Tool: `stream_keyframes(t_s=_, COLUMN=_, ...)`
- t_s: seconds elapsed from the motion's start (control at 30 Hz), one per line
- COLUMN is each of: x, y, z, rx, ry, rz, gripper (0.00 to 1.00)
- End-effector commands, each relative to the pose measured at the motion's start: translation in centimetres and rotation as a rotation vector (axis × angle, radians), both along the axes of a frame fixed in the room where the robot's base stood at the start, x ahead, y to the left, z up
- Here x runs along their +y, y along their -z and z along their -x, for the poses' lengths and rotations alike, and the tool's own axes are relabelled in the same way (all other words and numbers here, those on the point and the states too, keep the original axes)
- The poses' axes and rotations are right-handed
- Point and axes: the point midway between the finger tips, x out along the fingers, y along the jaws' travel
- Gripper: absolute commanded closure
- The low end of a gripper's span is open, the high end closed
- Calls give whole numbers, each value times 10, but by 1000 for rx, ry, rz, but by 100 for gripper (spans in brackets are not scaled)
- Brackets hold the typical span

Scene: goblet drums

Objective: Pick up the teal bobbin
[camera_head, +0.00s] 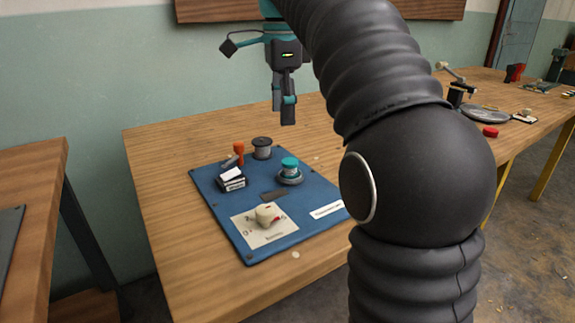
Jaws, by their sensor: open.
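A teal bobbin (290,167) with a teal top and a pale wound middle stands upright on a round base (290,178) on the blue mat (229,223). My gripper (286,115) is open and empty. It hangs pointing down above the wooden table, higher in the picture than the bobbin and apart from it. The gap between its fingers is hard to see from this side.
A dark-topped spool (262,148), an orange upright piece (239,153), a small black-and-white box (231,179) and a cream block (268,214) stand around the bobbin. My arm hides the table's right middle. More tools lie farther right, including a red object (490,132).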

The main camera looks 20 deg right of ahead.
Motion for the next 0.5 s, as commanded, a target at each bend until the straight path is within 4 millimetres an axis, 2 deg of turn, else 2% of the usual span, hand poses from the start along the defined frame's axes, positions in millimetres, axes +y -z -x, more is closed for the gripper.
stream_keyframes(t_s=0.3, x=-3, y=49, z=0, rx=2, ry=3, rz=0, gripper=34)
stream_keyframes(t_s=0.5, x=-2, y=63, z=0, rx=0, ry=1, rz=0, gripper=34)
